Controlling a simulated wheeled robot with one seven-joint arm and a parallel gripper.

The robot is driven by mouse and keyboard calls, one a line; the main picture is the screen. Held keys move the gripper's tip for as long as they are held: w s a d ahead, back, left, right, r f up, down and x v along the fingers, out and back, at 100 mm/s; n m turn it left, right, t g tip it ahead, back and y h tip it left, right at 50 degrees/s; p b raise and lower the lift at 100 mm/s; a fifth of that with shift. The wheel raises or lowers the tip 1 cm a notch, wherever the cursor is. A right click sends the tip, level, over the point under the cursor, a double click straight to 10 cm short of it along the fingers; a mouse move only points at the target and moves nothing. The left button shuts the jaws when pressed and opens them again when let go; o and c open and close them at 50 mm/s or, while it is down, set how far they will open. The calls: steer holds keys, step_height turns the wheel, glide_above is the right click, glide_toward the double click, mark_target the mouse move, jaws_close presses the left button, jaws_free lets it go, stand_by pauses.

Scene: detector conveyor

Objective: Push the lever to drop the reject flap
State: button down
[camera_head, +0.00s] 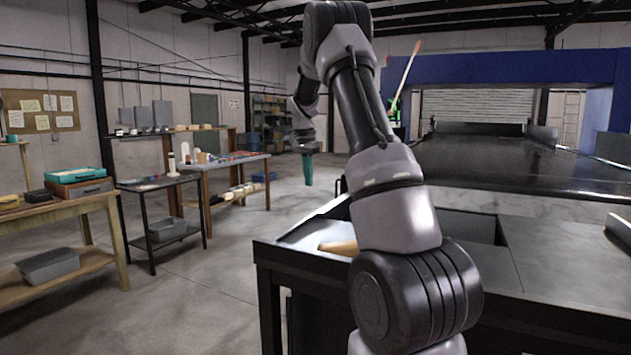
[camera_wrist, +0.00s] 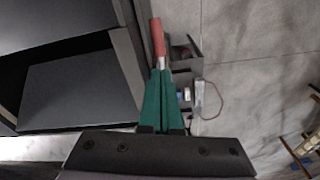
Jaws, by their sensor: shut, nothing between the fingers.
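My gripper (camera_head: 308,183) hangs pointing down over the floor, left of the dark machine, with its green fingers shut and empty. In the wrist view the green fingers (camera_wrist: 162,75) lie together. A lever (camera_wrist: 158,38) with a red grip and a short metal shaft shows just past the fingertips, beside the dark machine wall. The fingers overlap the shaft's lower end in the picture; I cannot tell whether they touch it. A grey panel (camera_wrist: 80,92) lies within a dark frame at left; whether it is the reject flap is unclear.
The dark machine bench (camera_head: 560,265) fills the right, with the conveyor belt (camera_head: 480,160) behind. A thin orange-tipped rod (camera_head: 405,75) stands behind my arm. A bracket (camera_wrist: 184,50) and a small white box (camera_wrist: 207,98) sit right of the lever. Open floor (camera_head: 220,285) lies left.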

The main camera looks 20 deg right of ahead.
steer(key=shift+a+r, duration=0.1)
steer(key=shift+a, duration=0.05)
step_height(320, 180, up, 11)
steer(key=shift+s+a+f, duration=0.2)
steer(key=shift+s+a, duration=0.1)
steer(key=shift+a, duration=0.15)
stand_by(1.5)
steer(key=s+a+r+n+t+y, duration=0.1)
steer(key=s+a+r+n+t, duration=0.2)
steer(key=s, duration=0.5)
steer(key=s+a+r+n+y, duration=0.1)
steer(key=s+a+r, duration=0.35)
steer(key=s, duration=0.35)
steer(key=s+a+f+n+t, duration=0.2)
steer(key=s+a+f, duration=0.1)
steer(key=s, duration=0.6)
steer(key=s+a+f+n+t+y, duration=0.1)
steer(key=s+a+f+n, duration=0.2)
steer(key=s, duration=0.7)
steer(key=shift+s+a+f+t, duration=0.25)
steer(key=shift+a+f+t, duration=0.15)
steer(key=shift+a, duration=0.5)
